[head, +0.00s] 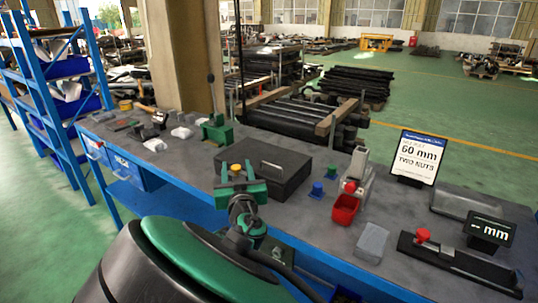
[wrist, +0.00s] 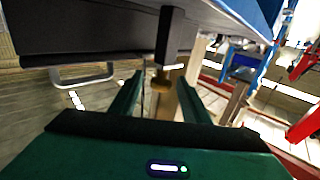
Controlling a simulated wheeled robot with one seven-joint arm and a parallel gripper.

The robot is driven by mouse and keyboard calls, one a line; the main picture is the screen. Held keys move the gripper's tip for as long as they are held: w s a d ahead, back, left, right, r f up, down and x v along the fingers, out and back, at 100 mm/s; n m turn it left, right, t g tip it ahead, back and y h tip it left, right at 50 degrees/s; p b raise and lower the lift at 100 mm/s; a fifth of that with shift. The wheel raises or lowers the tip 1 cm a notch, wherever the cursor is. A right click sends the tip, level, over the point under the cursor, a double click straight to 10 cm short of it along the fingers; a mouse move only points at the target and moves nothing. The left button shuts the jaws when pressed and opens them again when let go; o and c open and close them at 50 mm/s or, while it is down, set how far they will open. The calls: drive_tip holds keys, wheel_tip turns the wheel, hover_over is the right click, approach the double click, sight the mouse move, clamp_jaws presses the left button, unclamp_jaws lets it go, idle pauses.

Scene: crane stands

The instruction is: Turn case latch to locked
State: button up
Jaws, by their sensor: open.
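The dark case (head: 272,158) lies closed on the grey bench. Its near side, with a metal handle (wrist: 82,76), shows in the wrist view. A black latch strip (wrist: 169,38) runs along that side, with a small brass-coloured knob (wrist: 162,84) at its end. My gripper (head: 238,172) is at the left end of the case in the head view. In the wrist view my gripper (wrist: 160,98) is open, with one green finger on each side of the knob. I cannot tell whether either finger touches it. The latch's locked or unlocked position is not clear.
A red bin (head: 345,209), a blue knob-like piece (head: 317,190) and a grey block (head: 371,242) stand right of the case. A sign (head: 415,160) reads 60 mm and two nuts. A green fixture (head: 216,130) stands behind left.

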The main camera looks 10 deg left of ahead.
drive_tip(key=shift+w+a, duration=0.2)
drive_tip(key=shift+w, duration=0.3)
drive_tip(key=c, duration=1)
drive_tip(key=shift+a+r, duration=0.1)
drive_tip(key=shift+a, duration=0.05)
drive_tip(key=shift+c, duration=0.2)
drive_tip(key=shift+h, duration=0.3)
